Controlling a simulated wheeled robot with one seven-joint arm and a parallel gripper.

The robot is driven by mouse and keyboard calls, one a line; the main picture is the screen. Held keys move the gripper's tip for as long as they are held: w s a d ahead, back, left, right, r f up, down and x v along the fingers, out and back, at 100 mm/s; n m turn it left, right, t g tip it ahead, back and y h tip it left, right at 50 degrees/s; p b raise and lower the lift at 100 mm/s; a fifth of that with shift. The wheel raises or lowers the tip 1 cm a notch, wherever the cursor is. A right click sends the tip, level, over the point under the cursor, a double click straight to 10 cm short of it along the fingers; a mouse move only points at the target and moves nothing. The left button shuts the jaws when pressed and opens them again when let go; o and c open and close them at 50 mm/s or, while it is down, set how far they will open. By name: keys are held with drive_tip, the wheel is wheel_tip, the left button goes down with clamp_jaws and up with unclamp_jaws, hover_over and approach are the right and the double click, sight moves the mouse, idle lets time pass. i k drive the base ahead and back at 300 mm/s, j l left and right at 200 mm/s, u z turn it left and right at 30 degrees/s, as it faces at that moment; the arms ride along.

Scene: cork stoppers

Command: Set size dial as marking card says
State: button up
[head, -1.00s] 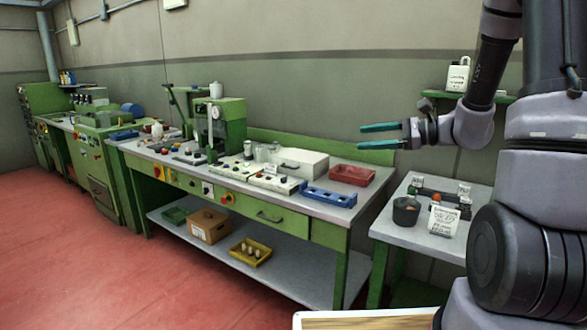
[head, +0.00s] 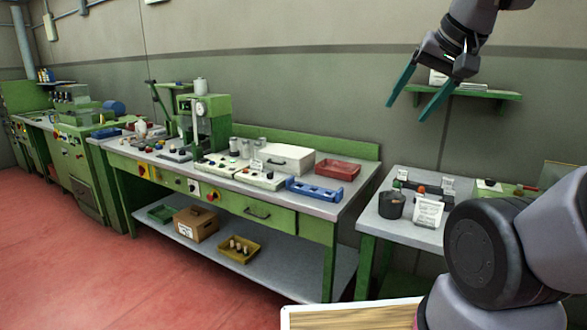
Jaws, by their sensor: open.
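My gripper (head: 406,112) is open and empty, its two teal fingers pointing down and left, high in front of the wall and above the side table. A white printed card (head: 429,212) stands on the side table at right; its text is too small to read, and I cannot tell if it is the marking card. Pale control boxes with small dark knobs, one at the bench middle (head: 215,163) and one nearer its front edge (head: 256,179), sit on the green workbench. I cannot tell which knob is the size dial. My gripper touches none of these.
The workbench (head: 228,188) also bears a green press (head: 208,125), a white box (head: 286,158), a red tray (head: 337,170) and a blue rack (head: 314,191). A dark cup (head: 391,204) stands beside the card. The red floor (head: 120,275) is clear at left.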

sight(490, 182)
drive_tip(key=z, duration=1.25)
